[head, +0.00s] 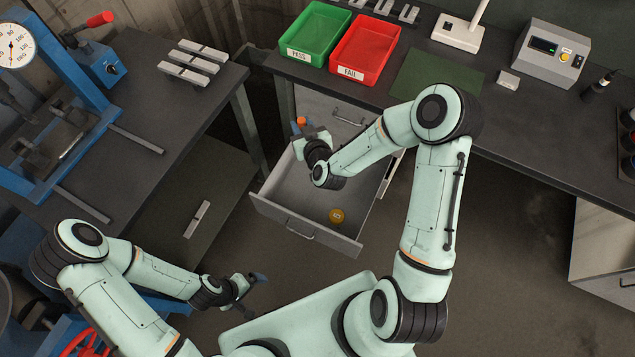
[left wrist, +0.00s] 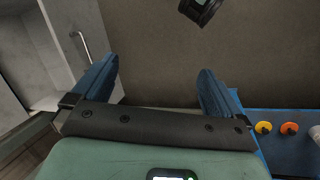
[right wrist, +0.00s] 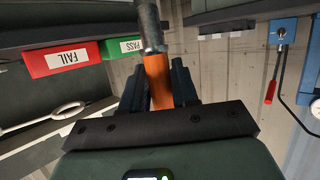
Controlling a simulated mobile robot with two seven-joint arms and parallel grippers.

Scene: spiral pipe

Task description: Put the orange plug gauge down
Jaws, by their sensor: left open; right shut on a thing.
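The orange plug gauge (head: 301,121) shows as a small orange bit at the tip of my right gripper (head: 308,132) in the head view. In the right wrist view the gauge (right wrist: 158,80) has an orange handle with a grey metal end, and the fingers are shut on the handle. The right gripper is above the back left of an open grey drawer (head: 290,222). My left gripper (head: 258,284) is open and empty, low in front of the drawer; its spread fingers show in the left wrist view (left wrist: 155,85).
A yellow-orange round object (head: 337,215) lies in the drawer's front part. On the bench behind are a green PASS tray (head: 291,53), a red FAIL tray (head: 341,74) and a green mat (head: 437,80). A side table with grey bars (head: 190,62) stands left.

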